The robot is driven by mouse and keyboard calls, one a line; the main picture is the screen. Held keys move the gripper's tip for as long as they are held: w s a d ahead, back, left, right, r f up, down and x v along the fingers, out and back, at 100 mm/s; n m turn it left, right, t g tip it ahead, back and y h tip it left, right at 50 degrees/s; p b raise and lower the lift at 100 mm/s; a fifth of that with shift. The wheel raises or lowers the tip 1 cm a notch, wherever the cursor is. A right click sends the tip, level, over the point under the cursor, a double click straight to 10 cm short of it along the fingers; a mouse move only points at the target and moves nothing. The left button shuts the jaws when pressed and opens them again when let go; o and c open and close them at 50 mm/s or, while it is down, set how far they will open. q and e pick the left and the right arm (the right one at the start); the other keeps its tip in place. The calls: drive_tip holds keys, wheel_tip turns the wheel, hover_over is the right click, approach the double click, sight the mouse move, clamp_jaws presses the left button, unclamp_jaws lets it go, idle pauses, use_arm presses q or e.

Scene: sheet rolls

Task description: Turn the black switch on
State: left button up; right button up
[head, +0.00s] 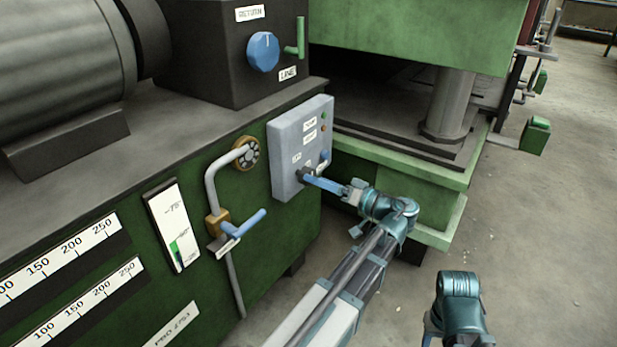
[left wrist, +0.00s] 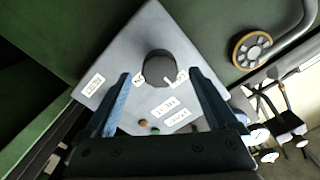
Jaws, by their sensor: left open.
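The black switch (left wrist: 158,66) is a round dark knob on the grey control box (left wrist: 205,48). My left gripper (left wrist: 160,78) is open, with one blue finger on each side of the knob. It also shows in the head view (head: 312,181), reaching the lower part of the box. Part of my right arm shows at the bottom right; its fingers are not clear.
A blue-handled lever (head: 245,230) and a bent grey pipe (head: 212,185) stand left of the box. A blue knob (head: 263,52) and green handle (head: 300,38) are above it. A green press base (head: 400,185) lies right; floor (head: 540,230) is free.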

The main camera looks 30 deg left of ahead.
use_arm(q)
drive_tip(key=shift+w+a, duration=0.2)
drive_tip(key=shift+a, duration=1.85)
drive_tip(key=c, duration=1.4)
